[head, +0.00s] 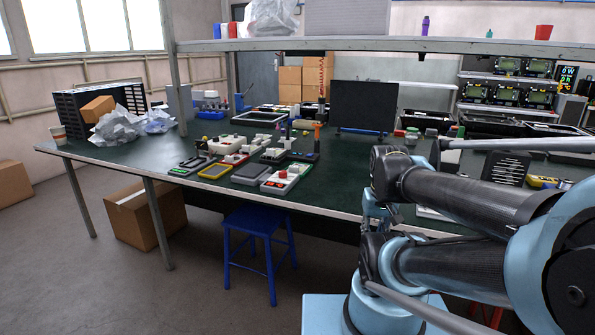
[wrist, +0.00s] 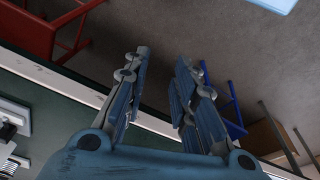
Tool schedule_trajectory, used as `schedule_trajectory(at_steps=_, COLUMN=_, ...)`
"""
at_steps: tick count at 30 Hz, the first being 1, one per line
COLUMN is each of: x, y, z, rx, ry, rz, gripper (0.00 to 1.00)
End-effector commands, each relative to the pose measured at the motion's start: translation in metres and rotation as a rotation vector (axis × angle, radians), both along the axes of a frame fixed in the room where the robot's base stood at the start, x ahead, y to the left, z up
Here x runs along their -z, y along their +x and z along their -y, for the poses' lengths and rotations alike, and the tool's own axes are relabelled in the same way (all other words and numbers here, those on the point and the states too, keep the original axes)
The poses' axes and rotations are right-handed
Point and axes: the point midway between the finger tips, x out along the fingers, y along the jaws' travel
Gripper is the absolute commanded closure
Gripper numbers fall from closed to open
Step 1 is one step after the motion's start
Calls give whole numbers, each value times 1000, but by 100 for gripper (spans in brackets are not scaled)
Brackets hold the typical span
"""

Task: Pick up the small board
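I cannot pick out the small board with certainty in either view. Several small flat items lie on the dark green workbench (head: 130,153), among them a yellow-framed flat piece (head: 214,171), a dark flat piece with a light edge (head: 187,166) and a grey box-shaped piece (head: 250,175). My gripper (wrist: 163,62) is open, with nothing between its fingers. In the wrist view the fingers point past the bench edge, with floor behind them. In the head view my arm covers part of the bench's right side, and the gripper is mostly hidden.
A blue stool (head: 257,222) stands at the bench's front, and a red stool (wrist: 48,30) shows in the wrist view. A cardboard box (head: 146,213) sits under the bench. A black panel (head: 364,105) stands upright on the bench. A shelf (head: 400,45) runs above.

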Motion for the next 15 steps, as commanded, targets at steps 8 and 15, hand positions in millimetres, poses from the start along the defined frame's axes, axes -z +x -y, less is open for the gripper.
schedule_trajectory(at_steps=8, x=-7, y=-6, z=-1, rx=-8, ry=2, rz=11, gripper=75)
schedule_trajectory(at_steps=15, x=-47, y=29, z=-15, rx=-139, ry=18, rz=12, gripper=75)
